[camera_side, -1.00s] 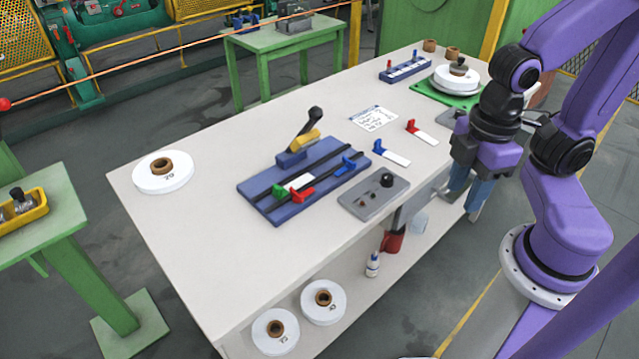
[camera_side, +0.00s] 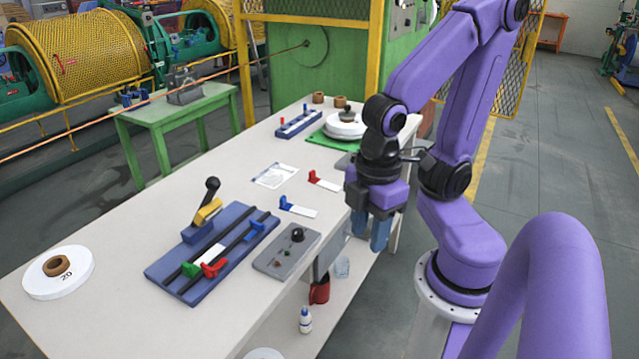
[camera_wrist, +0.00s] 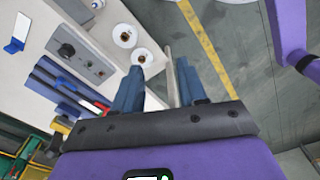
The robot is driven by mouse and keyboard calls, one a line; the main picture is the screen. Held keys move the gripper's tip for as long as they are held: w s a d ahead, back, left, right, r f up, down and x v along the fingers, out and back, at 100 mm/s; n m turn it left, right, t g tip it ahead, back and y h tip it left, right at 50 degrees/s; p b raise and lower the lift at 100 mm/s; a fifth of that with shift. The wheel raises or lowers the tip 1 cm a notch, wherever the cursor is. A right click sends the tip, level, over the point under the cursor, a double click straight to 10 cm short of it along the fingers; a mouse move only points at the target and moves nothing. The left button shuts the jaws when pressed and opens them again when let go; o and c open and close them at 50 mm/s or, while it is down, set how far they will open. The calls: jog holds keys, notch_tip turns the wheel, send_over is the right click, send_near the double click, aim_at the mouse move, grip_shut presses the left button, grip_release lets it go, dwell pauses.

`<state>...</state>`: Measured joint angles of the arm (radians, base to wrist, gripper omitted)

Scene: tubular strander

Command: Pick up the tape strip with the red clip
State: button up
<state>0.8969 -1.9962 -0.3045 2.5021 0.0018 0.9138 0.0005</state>
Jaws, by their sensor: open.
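The tape strip with the red clip (camera_side: 326,184) lies on the table in the side view, a white strip with an upright red clip at its left end. The strip with the blue clip (camera_side: 300,210) lies just nearer, and also shows at the left of the wrist view (camera_wrist: 15,42). My gripper (camera_side: 371,236) is open and empty, pointing down to the right of the red-clip strip, by the table's right edge. In the wrist view, bare floor shows between its fingers (camera_wrist: 160,84); the red-clip strip is out of that view.
A grey control plate (camera_side: 286,250) and a blue fixture with rails and a lever (camera_side: 170,270) stand nearer on the table (camera_side: 120,262). A paper card (camera_side: 274,175) lies beyond the strips. A blue rack (camera_side: 299,124) and white reel (camera_side: 345,126) stand at the far end.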

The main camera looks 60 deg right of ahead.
dwell(0.5)
jog(key=w+d+n+t+h, duration=0.1)
jog(key=w+d, duration=0.2)
jog(key=w, duration=0.8)
jog(key=w+d+n+h, duration=0.1)
jog(key=w+d, duration=0.2)
jog(key=w, duration=0.8)
jog(key=n+g+h, duration=0.2)
jog(key=h, duration=0.1)
send_over(311, 172)
jog(key=a, duration=0.2)
jog(key=f, duration=1.3)
jog(key=shift+s, duration=0.2)
jog(key=shift+w+x, duration=0.2)
jog(key=shift+x, duration=1.2)
jog(key=shift+w+x, duration=0.25)
jog(key=shift+x, duration=1.1)
jog(key=shift+f, duration=0.1)
